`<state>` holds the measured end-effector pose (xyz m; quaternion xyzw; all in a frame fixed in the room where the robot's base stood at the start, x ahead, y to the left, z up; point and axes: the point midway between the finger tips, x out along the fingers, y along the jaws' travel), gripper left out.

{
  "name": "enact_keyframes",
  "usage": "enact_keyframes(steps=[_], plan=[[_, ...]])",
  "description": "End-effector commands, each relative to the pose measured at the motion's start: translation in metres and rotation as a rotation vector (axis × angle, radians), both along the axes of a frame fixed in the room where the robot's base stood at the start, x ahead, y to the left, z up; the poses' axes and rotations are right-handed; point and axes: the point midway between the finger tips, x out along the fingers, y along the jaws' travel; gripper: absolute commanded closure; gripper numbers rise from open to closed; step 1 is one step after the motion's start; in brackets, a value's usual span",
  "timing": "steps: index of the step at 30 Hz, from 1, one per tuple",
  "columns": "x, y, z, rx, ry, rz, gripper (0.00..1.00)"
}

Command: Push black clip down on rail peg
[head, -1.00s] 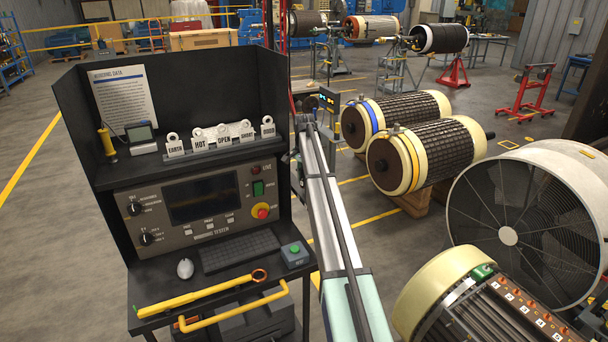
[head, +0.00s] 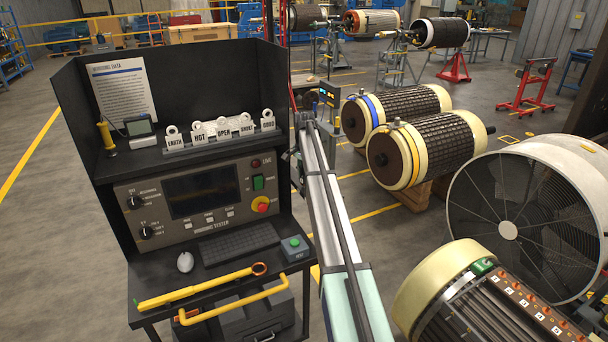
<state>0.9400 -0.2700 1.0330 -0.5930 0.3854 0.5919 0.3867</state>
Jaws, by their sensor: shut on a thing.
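At the bottom right, a brown rail (head: 529,318) with several orange-topped pegs and white numbered labels lies along a cream-ended rotor (head: 440,284). I cannot make out a black clip; the lower part of the rail is cut off by the picture edge. My gripper does not show in this view, so its hold and its place relative to the pegs are hidden.
A winding tester bench (head: 205,215) stands on the left with a yellow tool (head: 195,290) on its front shelf. A large drum fan (head: 509,230) stands close behind the rail. Two rotors (head: 425,150) rest on wooden blocks farther back. Open floor lies at far left.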

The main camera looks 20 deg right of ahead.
Motion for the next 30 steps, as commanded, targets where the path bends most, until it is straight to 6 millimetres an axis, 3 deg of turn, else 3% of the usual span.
enact_keyframes(steps=[16,17,19,30], plan=[[0.0000,0.0000,-0.0078,0.000,0.000,0.000,1.00],[0.0000,0.0000,-0.0079,0.000,0.000,0.000,0.69],[0.0000,0.0000,-0.0075,0.000,0.000,0.000,0.44],[0.0001,0.0000,-0.0057,0.000,0.000,0.000,0.43]])
